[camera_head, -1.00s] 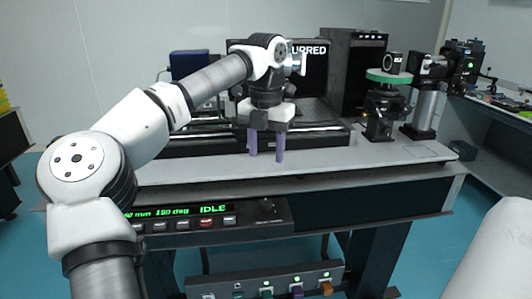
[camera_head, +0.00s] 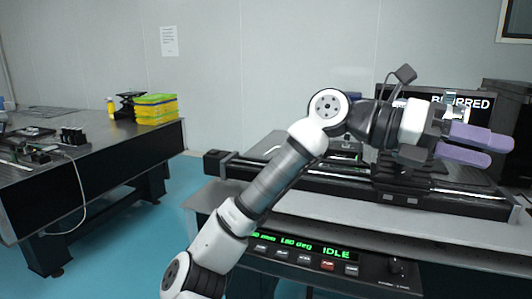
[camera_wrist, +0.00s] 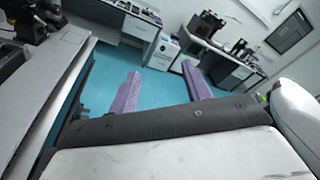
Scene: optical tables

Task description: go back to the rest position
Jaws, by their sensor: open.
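My gripper (camera_head: 492,147) shows at the right in the head view. Its two purple fingers are apart and point to the right, above the optical table (camera_head: 380,219). Nothing is between them. In the wrist view the gripper (camera_wrist: 165,92) has its fingers spread over the blue floor, with nothing held. My arm reaches up from the bottom of the head view and bends at the elbow.
A black rail stage (camera_head: 460,200) lies on the table under the gripper. A control panel (camera_head: 325,260) reading IDLE is on the front. A second table (camera_head: 90,170) at left holds yellow-green bins (camera_head: 156,108). Blue floor lies between.

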